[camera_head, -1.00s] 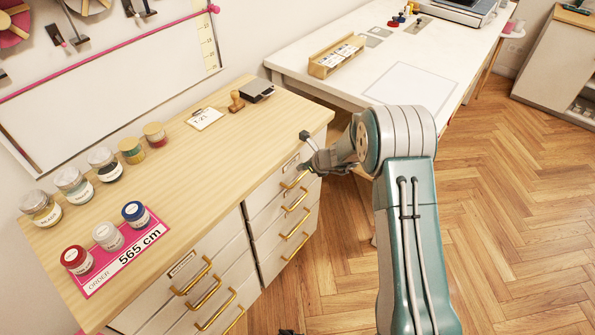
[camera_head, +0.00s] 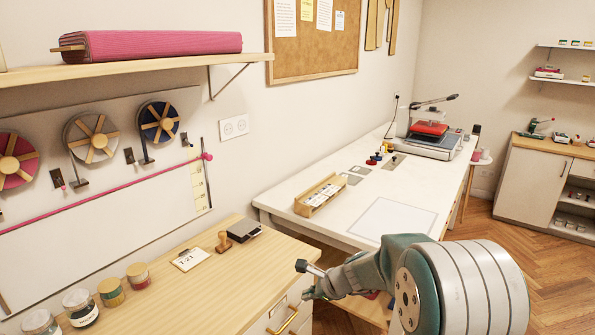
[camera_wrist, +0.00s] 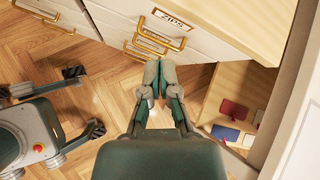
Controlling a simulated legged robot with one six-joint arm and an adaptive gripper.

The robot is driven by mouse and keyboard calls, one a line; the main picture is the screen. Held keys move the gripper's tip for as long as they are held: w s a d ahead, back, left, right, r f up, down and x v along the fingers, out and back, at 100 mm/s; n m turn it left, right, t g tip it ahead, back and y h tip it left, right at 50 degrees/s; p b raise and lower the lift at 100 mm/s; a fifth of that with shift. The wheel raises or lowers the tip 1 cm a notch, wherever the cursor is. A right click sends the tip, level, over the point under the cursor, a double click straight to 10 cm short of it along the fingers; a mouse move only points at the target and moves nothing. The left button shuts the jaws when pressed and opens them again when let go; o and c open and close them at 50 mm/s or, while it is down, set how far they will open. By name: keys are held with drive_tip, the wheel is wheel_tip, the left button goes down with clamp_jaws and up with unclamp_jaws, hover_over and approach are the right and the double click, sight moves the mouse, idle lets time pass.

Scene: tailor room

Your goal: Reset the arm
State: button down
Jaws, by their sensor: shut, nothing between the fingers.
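My gripper (camera_wrist: 158,73) is in the middle of the wrist view, with its two fingertips together and nothing between them. The tips point toward the white drawer fronts with brass handles (camera_wrist: 152,37) and appear apart from them. In the head view my gripper (camera_head: 311,291) is small, beside the front right corner of the wooden counter (camera_head: 215,292). My arm is bent, with its big round joint at the lower right.
A white worktable (camera_head: 283,203) with a wooden box (camera_head: 320,196) and a heat press (camera_head: 432,138) stands behind my arm. Jars (camera_head: 110,292), a stamp (camera_head: 223,242) and a card (camera_head: 190,260) are on the counter. Open wooden floor (camera_head: 540,265) lies to the right.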

drive_tip(key=s+d+r+n+h, duration=0.2)
drive_tip(key=s+d+r+n, duration=0.2)
drive_tip(key=s+r+n, duration=0.6)
drive_tip(key=s+d+r+n+h, duration=0.2)
drive_tip(key=s+d+r+n, duration=0.3)
drive_tip(key=s, duration=0.9)
drive_tip(key=s+d+r+n+t+h, duration=0.1)
drive_tip(key=s+d+n+h, duration=0.2)
drive_tip(key=s, duration=0.5)
drive_tip(key=shift+s+d+n, duration=0.35)
drive_tip(key=shift+s+n, duration=0.05)
drive_tip(key=shift+n, duration=0.2)
